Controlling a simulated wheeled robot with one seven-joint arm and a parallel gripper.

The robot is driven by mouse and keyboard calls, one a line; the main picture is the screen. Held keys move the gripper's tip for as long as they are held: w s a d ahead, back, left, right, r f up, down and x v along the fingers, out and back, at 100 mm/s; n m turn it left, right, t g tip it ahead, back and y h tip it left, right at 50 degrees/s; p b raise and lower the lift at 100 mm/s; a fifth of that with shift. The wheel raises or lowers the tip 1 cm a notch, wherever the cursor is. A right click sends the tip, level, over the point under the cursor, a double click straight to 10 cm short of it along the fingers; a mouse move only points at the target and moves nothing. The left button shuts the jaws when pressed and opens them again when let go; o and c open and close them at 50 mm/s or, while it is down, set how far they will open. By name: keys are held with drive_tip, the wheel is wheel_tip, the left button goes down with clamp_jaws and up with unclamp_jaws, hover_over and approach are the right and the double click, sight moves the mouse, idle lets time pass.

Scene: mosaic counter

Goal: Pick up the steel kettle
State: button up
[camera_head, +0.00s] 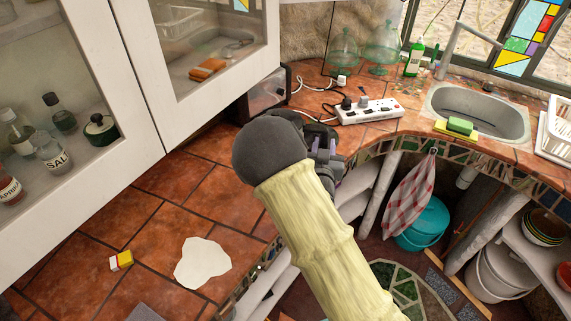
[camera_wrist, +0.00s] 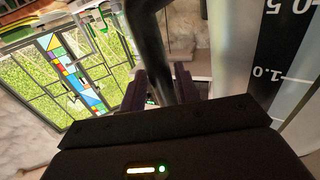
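In the wrist view, a pale metallic body with a dark level strip (camera_wrist: 275,60) marked 0.5 and 1.0 fills the right side. It looks like the steel kettle seen very close. A black curved handle (camera_wrist: 150,45) comes down from the top edge, between the two purple fingers of my gripper (camera_wrist: 160,88). The fingers stand apart, one on each side of the handle. I cannot tell whether they press on it. In the head view my gripper (camera_head: 326,158) is over the counter's inner edge, and my arm hides most of the kettle's area.
A white power strip (camera_head: 369,111) with cables lies just beyond my gripper. A sink (camera_head: 478,108) with a sponge is at the right. White glass-door cabinets (camera_head: 110,170) overhang the left.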

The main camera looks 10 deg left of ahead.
drive_tip(key=shift+s+a, duration=0.15)
drive_tip(key=shift+a, duration=0.05)
clamp_jaws()
drive_tip(key=shift+a+r, duration=0.1)
drive_tip(key=shift+w, duration=0.2)
idle(0.6)
drive_tip(key=shift+r, duration=0.2)
